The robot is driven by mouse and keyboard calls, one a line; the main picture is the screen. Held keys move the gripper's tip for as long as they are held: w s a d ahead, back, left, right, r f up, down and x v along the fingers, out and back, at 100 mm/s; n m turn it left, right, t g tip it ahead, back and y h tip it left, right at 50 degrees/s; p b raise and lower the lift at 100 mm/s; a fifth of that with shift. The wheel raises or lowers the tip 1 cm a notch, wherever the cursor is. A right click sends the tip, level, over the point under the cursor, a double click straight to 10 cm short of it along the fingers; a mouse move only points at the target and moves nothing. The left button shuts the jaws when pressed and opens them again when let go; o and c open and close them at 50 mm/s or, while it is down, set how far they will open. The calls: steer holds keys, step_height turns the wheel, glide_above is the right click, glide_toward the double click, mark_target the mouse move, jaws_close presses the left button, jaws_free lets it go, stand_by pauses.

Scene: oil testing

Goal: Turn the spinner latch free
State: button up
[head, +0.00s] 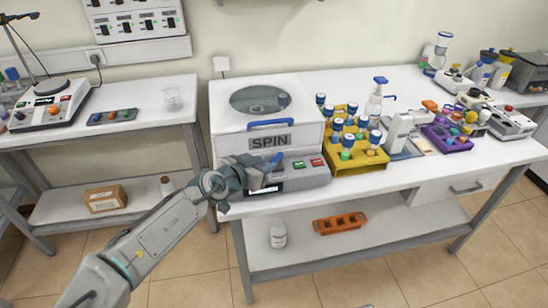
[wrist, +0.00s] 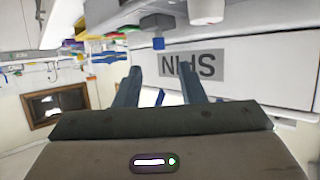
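The spinner (head: 225,122) is a white box with a round dark window in its lid and a blue handle (head: 270,123) along the lid's front edge. Its front carries a SPIN label, which shows upside down in the wrist view (wrist: 193,66). My gripper (head: 274,172) is close in front of the spinner's front, just below the label. In the wrist view its two fingers (wrist: 160,78) stand apart, with no object clearly held. A small blue piece shows beside the fingers in the head view. I cannot tell whether it is the latch; my gripper hides part of this area.
Right of the spinner stands a yellow rack (head: 358,163) of blue-capped bottles, with a purple rack (head: 447,137) farther right. Green and red buttons (head: 308,163) sit on the spinner's base panel. A bottle (head: 278,236) and an orange rack (head: 340,223) rest on the lower shelf.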

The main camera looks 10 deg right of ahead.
mark_target(277, 157)
steer(key=shift+p+x, duration=0.3)
steer(key=shift+x, duration=3.15)
jaws_close()
